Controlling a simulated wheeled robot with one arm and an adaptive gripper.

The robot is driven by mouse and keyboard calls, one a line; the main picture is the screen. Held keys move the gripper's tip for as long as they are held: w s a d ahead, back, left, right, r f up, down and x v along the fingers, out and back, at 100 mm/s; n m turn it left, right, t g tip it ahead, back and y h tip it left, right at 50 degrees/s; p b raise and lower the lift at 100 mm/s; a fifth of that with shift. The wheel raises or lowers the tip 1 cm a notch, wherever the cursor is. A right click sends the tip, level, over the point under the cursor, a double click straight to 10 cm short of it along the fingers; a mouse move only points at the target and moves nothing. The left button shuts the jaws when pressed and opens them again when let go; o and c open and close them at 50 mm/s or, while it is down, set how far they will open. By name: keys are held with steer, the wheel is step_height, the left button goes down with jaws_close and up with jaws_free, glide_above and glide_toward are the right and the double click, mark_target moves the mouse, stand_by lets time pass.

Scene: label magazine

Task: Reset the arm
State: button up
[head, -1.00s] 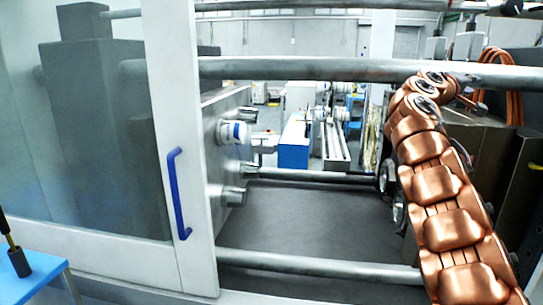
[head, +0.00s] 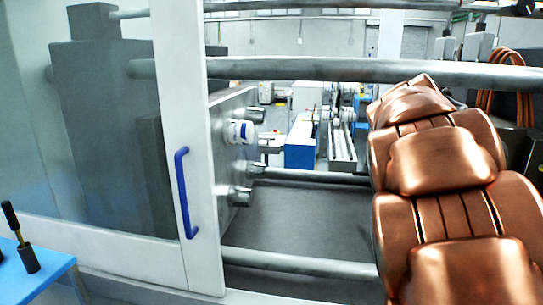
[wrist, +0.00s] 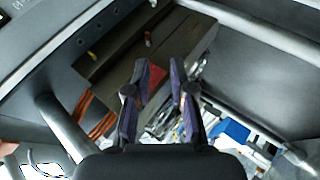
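My copper-coloured arm fills the right side of the head view, close to the camera. Its gripper end is hidden there. In the wrist view my gripper (wrist: 160,72) has two dark fingers standing apart, with nothing held between them. Past the fingertips are a dark block-shaped machine part (wrist: 185,40) and a grey metal surface.
A machine has a glass door with a blue handle (head: 183,193), long horizontal steel bars (head: 300,68) and a white-and-blue round part (head: 240,132) on its plate. Orange hoses (head: 487,90) hang at the right. A blue table (head: 45,268) holds a black tool in a holder.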

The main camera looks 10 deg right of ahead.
steer(key=s+a+f+n+g+y, duration=0.1)
steer(key=s+a+f+y, duration=0.3)
steer(key=s+a+f, duration=0.7)
steer(key=s+a+f+n+g+y, duration=0.2)
steer(key=s+a+f+y, duration=0.3)
steer(key=s+a+f, duration=0.7)
steer(key=s+a, duration=0.3)
steer(key=a, duration=0.4)
steer(key=shift+f+g, duration=0.3)
steer(key=shift+g, duration=0.1)
steer(key=shift+s, duration=0.1)
